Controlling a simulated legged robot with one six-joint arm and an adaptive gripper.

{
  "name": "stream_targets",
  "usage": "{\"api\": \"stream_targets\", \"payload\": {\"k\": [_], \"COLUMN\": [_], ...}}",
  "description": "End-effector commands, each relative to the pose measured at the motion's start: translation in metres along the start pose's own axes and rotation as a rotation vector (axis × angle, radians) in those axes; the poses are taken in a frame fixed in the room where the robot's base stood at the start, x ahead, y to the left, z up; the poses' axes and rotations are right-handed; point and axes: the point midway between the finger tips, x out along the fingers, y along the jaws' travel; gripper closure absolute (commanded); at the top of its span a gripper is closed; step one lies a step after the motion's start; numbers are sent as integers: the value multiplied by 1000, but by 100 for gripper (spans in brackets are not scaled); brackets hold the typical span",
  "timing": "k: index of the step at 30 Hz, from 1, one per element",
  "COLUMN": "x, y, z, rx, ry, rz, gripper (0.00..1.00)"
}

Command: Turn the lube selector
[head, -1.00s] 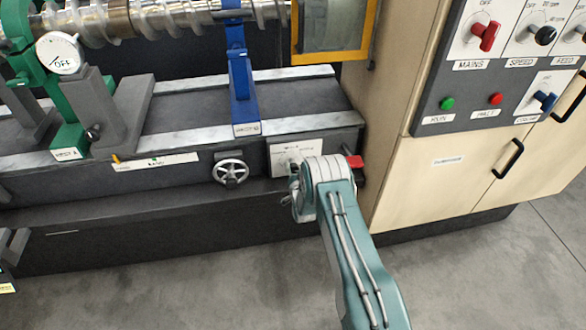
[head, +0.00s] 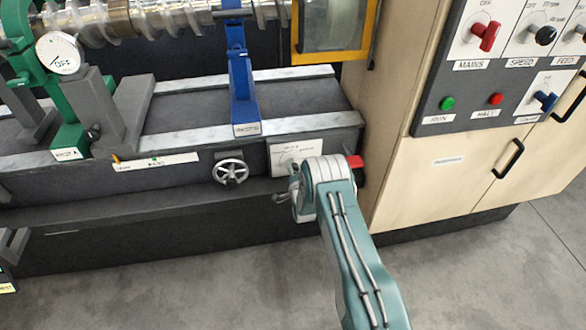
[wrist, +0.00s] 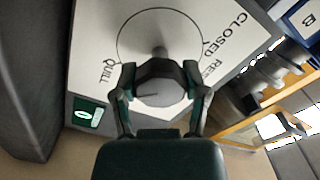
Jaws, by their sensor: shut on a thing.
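The lube selector is a round grey knob (wrist: 160,88) on a white plate in the wrist view. A circle is drawn around it, with the labels QUILL at lower left and CLOSED at upper right; a third label starting RES is partly cut off. My gripper (wrist: 160,78) is shut on the knob, one finger on each side. In the head view the white plate (head: 297,152) shows on the machine's front, while the knob is hidden behind my gripper (head: 294,194) and wrist.
A spoked handwheel (head: 230,171) sits left of the plate. A red handle (head: 355,162) is close to the right of my wrist. The cream control cabinet (head: 410,185) stands to the right. The floor in front is clear.

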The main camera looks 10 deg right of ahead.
Motion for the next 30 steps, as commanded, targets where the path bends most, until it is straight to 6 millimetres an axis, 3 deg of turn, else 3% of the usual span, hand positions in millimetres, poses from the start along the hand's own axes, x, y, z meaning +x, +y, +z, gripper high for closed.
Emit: {"api": "stream_targets", "payload": {"k": [4,5,6,7,21,25,30], "x": [-4,-4,-4,-4,-5,-18,-48], "y": [7,7,7,7,2,1,2], "z": [5,5,5,5,1,1,2], "rx": [0,0,0,0,-1,-1,-1], "ry": [-12,-12,-12,-11,-4,-4,-5], "rz": [17,17,16,16,6,6,7], "gripper": [90,33,15,7,7,7,7]}}
